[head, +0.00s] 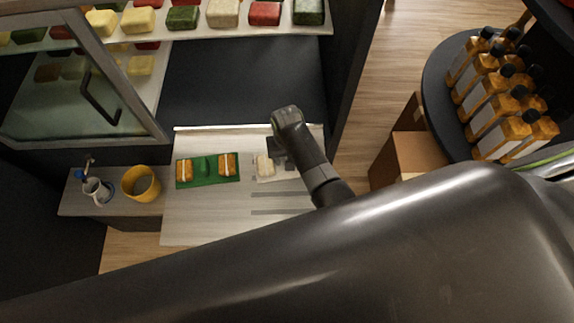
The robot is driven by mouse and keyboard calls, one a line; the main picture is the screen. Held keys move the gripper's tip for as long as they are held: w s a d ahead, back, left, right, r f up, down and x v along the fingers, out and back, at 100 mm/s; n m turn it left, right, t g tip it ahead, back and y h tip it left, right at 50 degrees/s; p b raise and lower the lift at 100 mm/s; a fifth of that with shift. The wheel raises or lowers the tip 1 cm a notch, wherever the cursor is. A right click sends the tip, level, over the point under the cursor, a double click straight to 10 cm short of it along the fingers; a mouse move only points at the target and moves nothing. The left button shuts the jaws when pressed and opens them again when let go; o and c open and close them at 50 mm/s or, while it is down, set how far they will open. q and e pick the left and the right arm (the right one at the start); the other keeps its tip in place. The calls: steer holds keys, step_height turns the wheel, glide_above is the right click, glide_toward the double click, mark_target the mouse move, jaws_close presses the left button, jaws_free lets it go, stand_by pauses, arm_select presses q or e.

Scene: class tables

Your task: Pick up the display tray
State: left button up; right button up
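A flat green tray (208,183), which looks like the display tray, lies on the pale counter (200,222). Two golden, white-banded food pieces (227,165) rest on it, one at each end, with a dark green shape between them. My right arm reaches in over the counter to the right of the tray. Its gripper (277,152) seems to be the dark part below the wrist, apart from the tray; its fingers are too small and dark to read. My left gripper is not in view.
A small pale food piece (265,166) lies on a white board right of the tray. A yellow cup (141,184) and a small jug (97,190) stand left. Bottles (490,105) fill a round dark shelf at right. A glass case stands at upper left. My large arm link blocks the lower view.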

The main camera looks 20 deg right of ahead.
steer(key=shift+c, duration=0.4)
jaws_close()
steer(key=shift+r, duration=0.2)
